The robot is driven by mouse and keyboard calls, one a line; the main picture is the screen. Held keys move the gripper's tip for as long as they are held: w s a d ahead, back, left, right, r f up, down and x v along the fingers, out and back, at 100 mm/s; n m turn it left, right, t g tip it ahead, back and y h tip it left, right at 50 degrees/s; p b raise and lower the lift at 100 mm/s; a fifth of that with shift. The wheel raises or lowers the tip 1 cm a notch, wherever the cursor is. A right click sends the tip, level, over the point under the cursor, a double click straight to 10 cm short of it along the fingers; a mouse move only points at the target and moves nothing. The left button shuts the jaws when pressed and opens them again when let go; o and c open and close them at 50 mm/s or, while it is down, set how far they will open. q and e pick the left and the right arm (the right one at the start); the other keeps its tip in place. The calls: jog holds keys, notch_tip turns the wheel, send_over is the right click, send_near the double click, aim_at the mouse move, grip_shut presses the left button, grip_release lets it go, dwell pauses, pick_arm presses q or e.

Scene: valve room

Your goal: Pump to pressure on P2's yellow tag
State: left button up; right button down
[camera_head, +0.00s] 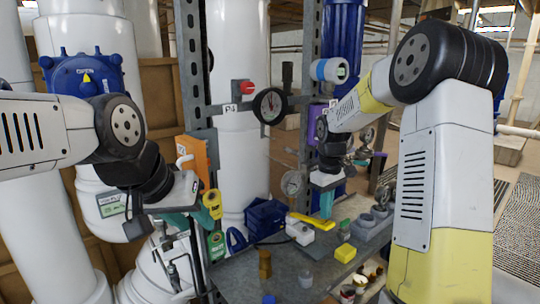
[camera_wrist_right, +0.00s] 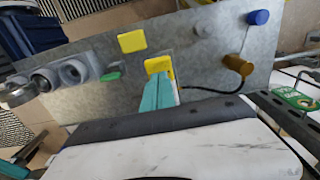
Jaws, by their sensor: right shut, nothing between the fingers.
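My left gripper (camera_head: 182,218) is at the lower left in the head view, its teal fingers beside an upright black bar (camera_head: 197,252). I cannot tell whether it grips the bar. My right gripper (camera_head: 326,204) points down above the bench, shut and empty; its teal fingers also show in the right wrist view (camera_wrist_right: 158,92). A dark-faced gauge (camera_head: 270,105) is beside a P4 label (camera_head: 231,109). A pale-faced gauge (camera_head: 293,184) is lower down. Their readings are too small to tell. No P2 label or its yellow tag can be made out.
A grey bench (camera_wrist_right: 195,60) carries a yellow block (camera_wrist_right: 132,41), a blue-topped post (camera_wrist_right: 257,18), a grey block with round holes (camera_wrist_right: 60,75) and a blue bin (camera_head: 265,217). A metal upright (camera_head: 195,70) and large white pipes stand behind my left arm.

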aim_at(325, 222)
jog(key=shift+f, duration=0.15)
dwell(1.6)
dwell(1.7)
jog(key=shift+f, duration=2.45)
jog(key=shift+r, duration=2.55)
